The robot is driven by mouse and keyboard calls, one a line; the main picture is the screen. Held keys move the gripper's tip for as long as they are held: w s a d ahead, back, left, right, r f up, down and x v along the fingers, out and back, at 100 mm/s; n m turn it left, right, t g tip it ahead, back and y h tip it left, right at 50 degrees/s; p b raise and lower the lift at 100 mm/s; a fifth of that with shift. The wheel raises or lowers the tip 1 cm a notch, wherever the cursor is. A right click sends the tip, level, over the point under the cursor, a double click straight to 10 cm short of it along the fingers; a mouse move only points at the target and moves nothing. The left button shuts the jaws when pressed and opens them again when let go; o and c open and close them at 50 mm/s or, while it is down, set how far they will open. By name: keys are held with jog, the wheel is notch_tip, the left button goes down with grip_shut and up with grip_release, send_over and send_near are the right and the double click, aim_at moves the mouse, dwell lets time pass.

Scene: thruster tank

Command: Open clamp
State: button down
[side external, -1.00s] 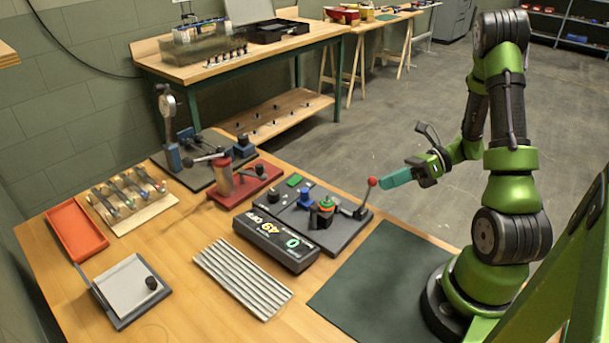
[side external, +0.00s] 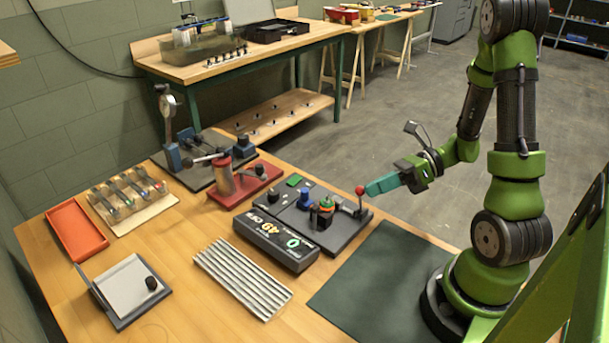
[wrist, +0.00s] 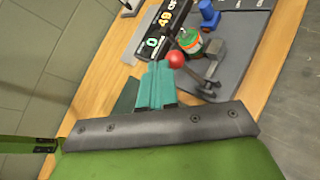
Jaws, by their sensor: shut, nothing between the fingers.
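The clamp (side external: 359,206) stands at the right end of a dark base plate, with a red ball knob (side external: 360,190) on its lever. In the wrist view the red knob (wrist: 176,60) lies just beyond my fingertips, and the grey clamp body (wrist: 211,52) is beside it. A green and orange round part (side external: 325,205) sits by the clamp; whether the clamp touches it I cannot tell. My gripper (side external: 369,189) has teal fingers, shut and empty. Its tips are at the knob's right side, touching or nearly touching it.
A display box (side external: 275,240) stands in front of the base plate (side external: 345,236). A blue part (side external: 305,199) stands left of the round part. A dark green mat (side external: 370,275) lies clear on the table's right. A red-based fixture (side external: 245,187) stands further left.

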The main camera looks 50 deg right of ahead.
jog(key=shift+a+f, duration=0.15)
jog(key=shift+a, duration=0.95)
dwell(0.9)
jog(key=shift+r, duration=0.8)
jog(key=s+d+r, duration=0.6)
jog(key=s+r, duration=0.1)
jog(key=s, duration=0.2)
jog(key=shift+r, duration=0.25)
jog(key=shift+f, duration=0.1)
